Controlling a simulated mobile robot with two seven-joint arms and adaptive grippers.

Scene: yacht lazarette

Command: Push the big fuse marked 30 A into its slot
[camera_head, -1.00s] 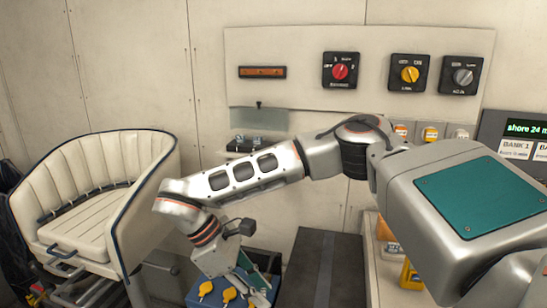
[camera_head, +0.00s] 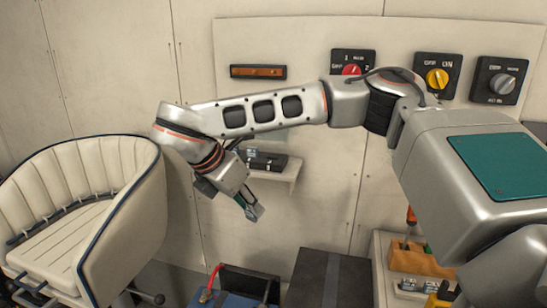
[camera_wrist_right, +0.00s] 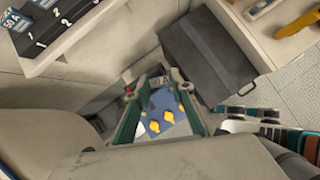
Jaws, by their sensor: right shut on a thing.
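My right gripper (camera_head: 252,208) points down, in front of the wall and below a small shelf. In the right wrist view the gripper (camera_wrist_right: 153,84) is shut on a small grey fuse (camera_wrist_right: 159,80). Part of its label, ending in A, shows; the number is not readable. The black fuse block (camera_head: 265,162) sits on the shelf. In the wrist view the fuse block (camera_wrist_right: 52,28) is at the upper left, apart from the gripper, with slots marked 1, 2 and 3 and a blue 50 A fuse at one end. My left gripper is not in view.
A white seat (camera_head: 90,205) stands at left. A blue box (camera_head: 228,300) and a dark case (camera_head: 325,280) are below. A wooden tool rack (camera_head: 420,262) stands at lower right. Rotary switches (camera_head: 437,77) are on the wall panel. Free room lies between gripper and shelf.

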